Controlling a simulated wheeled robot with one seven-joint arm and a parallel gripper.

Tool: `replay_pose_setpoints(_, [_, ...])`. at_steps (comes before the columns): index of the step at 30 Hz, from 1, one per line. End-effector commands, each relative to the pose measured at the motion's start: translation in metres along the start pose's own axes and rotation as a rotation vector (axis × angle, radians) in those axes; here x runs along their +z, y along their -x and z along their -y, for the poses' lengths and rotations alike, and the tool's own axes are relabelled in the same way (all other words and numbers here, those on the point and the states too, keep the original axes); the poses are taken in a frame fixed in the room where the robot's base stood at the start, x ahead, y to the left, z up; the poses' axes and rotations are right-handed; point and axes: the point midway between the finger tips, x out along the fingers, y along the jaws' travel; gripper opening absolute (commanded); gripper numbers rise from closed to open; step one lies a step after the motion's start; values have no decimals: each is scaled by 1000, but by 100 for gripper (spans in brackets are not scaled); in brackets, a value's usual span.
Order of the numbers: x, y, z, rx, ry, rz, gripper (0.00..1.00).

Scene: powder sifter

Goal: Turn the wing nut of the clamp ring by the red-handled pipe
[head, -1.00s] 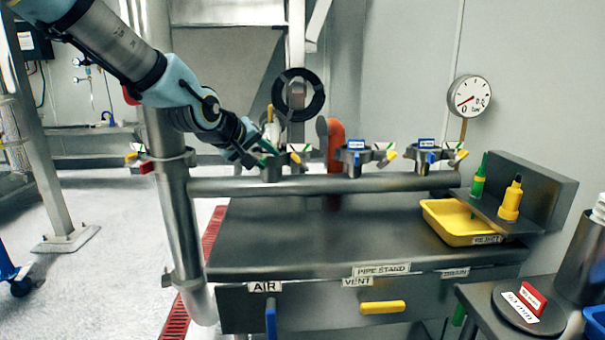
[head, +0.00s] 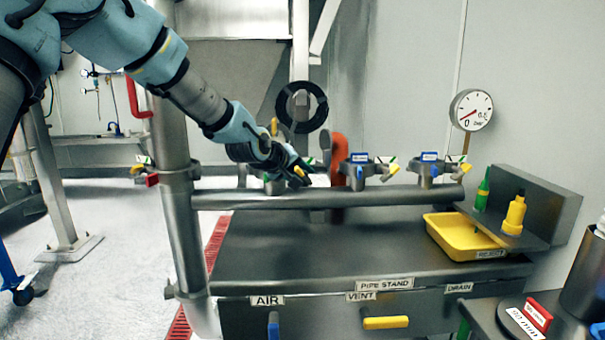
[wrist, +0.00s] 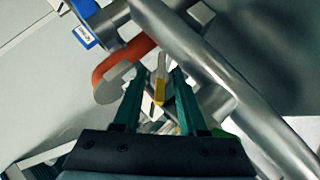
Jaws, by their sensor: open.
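The leftmost clamp ring (head: 273,186) stands on the pipe stand in the head view, largely hidden behind my gripper (head: 299,171). Its wing nut (head: 301,170) shows a yellow end at my fingertips. In the wrist view, the wing nut (wrist: 159,91), pale with a yellow end, lies between the two green fingers of my gripper (wrist: 157,76). The fingers are open, one on each side of it; I cannot tell whether either touches it. The orange-red handle (head: 337,152) rises just right of my gripper and also shows in the wrist view (wrist: 118,60).
Two more clamp rings with blue tags (head: 358,170) (head: 428,168) stand to the right. A horizontal pipe (head: 330,197) runs in front. A yellow tray (head: 432,240) and bottles (head: 515,213) sit at the right. A thick upright post (head: 175,200) stands left.

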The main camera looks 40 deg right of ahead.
Motion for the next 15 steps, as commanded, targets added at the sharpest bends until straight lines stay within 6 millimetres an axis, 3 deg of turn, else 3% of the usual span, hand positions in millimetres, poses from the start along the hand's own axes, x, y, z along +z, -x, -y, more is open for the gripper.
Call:
replay_pose_setpoints(11, [0,-7,0,0,-1,-1,41])
replay_pose_setpoints(15, [0,-7,0,0,-1,-1,28])
